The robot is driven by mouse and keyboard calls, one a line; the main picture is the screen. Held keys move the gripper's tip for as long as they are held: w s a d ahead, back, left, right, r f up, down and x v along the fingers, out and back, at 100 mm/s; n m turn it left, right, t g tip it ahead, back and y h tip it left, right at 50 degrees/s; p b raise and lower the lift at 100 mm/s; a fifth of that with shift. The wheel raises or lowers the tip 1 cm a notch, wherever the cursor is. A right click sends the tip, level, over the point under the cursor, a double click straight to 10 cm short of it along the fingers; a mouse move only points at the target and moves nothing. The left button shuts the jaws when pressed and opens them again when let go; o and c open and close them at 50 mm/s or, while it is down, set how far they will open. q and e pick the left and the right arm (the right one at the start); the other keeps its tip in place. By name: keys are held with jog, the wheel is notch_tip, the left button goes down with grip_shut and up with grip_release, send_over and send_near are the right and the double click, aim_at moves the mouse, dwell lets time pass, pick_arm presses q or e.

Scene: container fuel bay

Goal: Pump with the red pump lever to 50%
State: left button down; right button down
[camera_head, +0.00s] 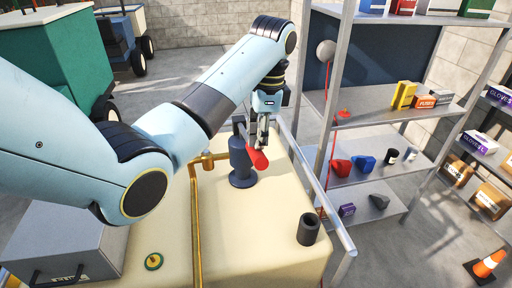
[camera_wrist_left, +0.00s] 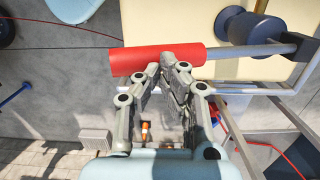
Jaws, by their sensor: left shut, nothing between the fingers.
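The red pump lever (camera_head: 259,160) has a red cylindrical grip. It sticks out beside the dark blue pump (camera_head: 240,168) on the cream tank top. In the left wrist view the red grip (camera_wrist_left: 150,59) lies across the picture, on a grey rod that runs right past the pump (camera_wrist_left: 252,27). My left gripper (camera_head: 261,144) is shut and empty, with its fingertips right at the red grip. In the left wrist view its closed fingertips (camera_wrist_left: 168,62) overlap the grip's lower edge; I cannot tell whether they touch it. My right gripper is not in view.
A metal rail (camera_head: 325,196) edges the tank's right side, before a shelf rack (camera_head: 375,168) with several small items.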

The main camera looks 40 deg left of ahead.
pick_arm(q)
jog(key=shift+f, duration=0.5)
jog(key=shift+f+b, duration=0.4)
jog(key=shift+f, duration=1.35)
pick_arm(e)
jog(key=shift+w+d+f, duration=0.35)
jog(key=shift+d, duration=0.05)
pick_arm(q)
jog(key=shift+w, duration=0.1)
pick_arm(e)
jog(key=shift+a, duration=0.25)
